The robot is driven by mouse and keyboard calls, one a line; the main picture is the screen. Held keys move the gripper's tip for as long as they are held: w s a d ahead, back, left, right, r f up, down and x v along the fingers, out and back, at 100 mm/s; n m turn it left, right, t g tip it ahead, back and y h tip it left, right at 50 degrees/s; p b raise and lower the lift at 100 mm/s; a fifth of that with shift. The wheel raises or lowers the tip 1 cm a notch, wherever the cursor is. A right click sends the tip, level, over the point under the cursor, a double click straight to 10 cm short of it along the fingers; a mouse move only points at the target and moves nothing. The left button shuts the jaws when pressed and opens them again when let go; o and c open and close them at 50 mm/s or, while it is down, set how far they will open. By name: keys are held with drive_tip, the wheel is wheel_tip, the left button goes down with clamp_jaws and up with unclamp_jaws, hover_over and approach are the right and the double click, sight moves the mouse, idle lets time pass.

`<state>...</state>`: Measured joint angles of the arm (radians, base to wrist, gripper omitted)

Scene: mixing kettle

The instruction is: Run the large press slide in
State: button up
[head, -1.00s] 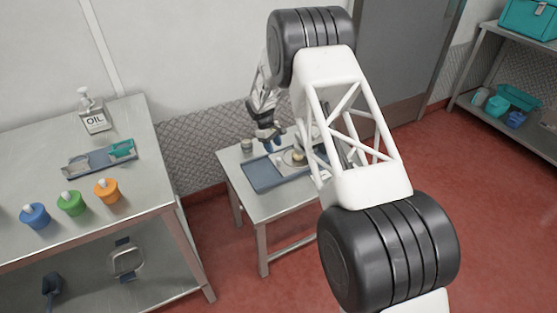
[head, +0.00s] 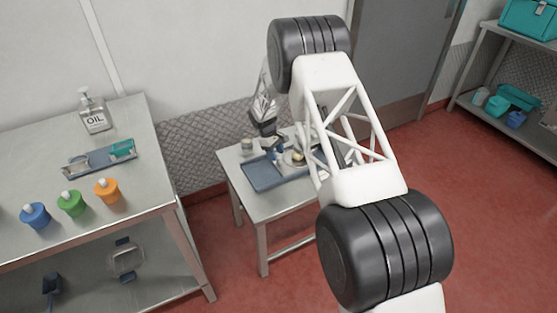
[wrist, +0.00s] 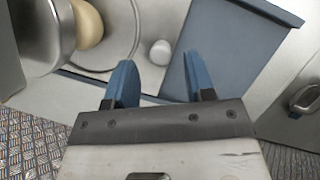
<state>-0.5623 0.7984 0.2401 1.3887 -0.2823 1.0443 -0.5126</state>
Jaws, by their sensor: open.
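My gripper (wrist: 160,82) is open, its two blue fingers spread and nothing visibly held. In the head view my gripper (head: 275,147) is low over the back of the small steel table, partly hidden by my arm. A small silver knob (wrist: 160,52) shows beyond the fingertips, between them in the picture; I cannot tell contact. Left of it is a round metal plate (wrist: 110,35) with a tan round piece (wrist: 88,25) under a large metal cylinder (wrist: 40,35). These look like press parts; I cannot tell which one is the large slide.
A blue tray (head: 262,178) lies on the small table (head: 270,208), and its flat surface (wrist: 230,55) is right of the fingers. A small jar (head: 247,146) stands at the back left.

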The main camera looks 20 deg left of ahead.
drive_tip(key=shift+x, duration=1.75)
clamp_jaws()
